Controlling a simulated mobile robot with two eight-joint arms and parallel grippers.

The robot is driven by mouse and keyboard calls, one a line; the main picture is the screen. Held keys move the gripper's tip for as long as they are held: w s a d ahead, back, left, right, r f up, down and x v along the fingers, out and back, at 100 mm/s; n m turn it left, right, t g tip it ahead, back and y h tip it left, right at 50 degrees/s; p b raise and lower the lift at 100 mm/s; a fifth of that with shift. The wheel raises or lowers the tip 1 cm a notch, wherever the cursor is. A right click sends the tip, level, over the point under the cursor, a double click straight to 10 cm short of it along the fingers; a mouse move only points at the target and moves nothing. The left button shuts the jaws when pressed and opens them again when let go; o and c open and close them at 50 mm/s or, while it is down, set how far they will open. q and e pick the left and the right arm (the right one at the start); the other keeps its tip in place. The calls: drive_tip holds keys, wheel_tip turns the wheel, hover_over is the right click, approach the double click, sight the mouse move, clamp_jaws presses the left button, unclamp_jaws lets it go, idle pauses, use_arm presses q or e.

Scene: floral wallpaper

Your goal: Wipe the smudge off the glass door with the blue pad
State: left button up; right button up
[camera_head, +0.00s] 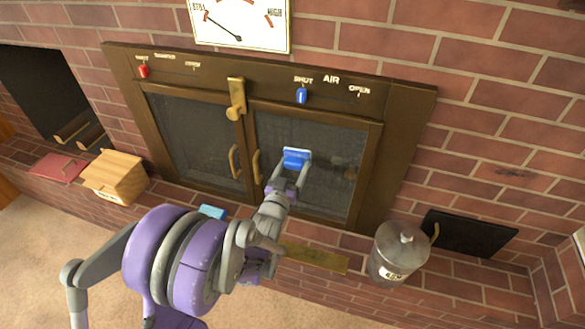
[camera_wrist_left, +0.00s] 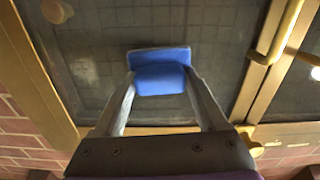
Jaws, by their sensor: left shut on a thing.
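My left gripper (camera_head: 295,168) is shut on the blue pad (camera_head: 296,157) and holds it at the right-hand glass door (camera_head: 310,190). In the left wrist view the fingers (camera_wrist_left: 161,95) pinch the blue pad (camera_wrist_left: 161,72) in front of the dark glass. I cannot tell whether the pad touches the glass. A faint greyish smudge (camera_head: 338,160) shows on the glass to the right of the pad. A pale patch (camera_wrist_left: 85,70) shows on the glass left of the pad in the wrist view. My right gripper is not in view.
A brass handle (camera_head: 257,167) is on the door's left side, with a brass latch (camera_head: 236,98) above. On the brick ledge are a wooden box (camera_head: 116,176), a light blue item (camera_head: 212,212), a brass plate (camera_head: 315,258) and a lidded metal can (camera_head: 398,257).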

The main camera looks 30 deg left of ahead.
use_arm(q)
drive_tip(key=shift+w, duration=0.3)
drive_tip(key=d, duration=0.1)
drive_tip(key=d+b, duration=0.2)
drive_tip(key=shift+w+f, duration=0.1)
drive_tip(key=shift+w, duration=0.15)
drive_tip(key=shift+w+d+b, duration=0.25)
drive_tip(key=shift+d+b, duration=0.3)
drive_tip(key=shift+d, duration=0.15)
drive_tip(key=shift+w+d+b, duration=0.2)
drive_tip(key=shift+d+b, duration=0.3)
drive_tip(key=shift+d, duration=0.15)
drive_tip(key=shift+w+d, duration=0.15)
drive_tip(key=shift+d, duration=0.4)
drive_tip(key=shift+w+d, duration=0.2)
drive_tip(key=shift+d, duration=0.7)
drive_tip(key=shift+w+d, duration=0.15)
drive_tip(key=shift+d, duration=0.7)
drive_tip(key=shift+w+d, duration=0.25)
drive_tip(key=shift+d, duration=0.6)
drive_tip(key=shift+w+d, duration=0.25)
drive_tip(key=shift+d, duration=0.6)
drive_tip(key=shift+s+p, duration=0.1)
drive_tip(key=shift+p, duration=0.25)
drive_tip(key=shift+a, duration=0.1)
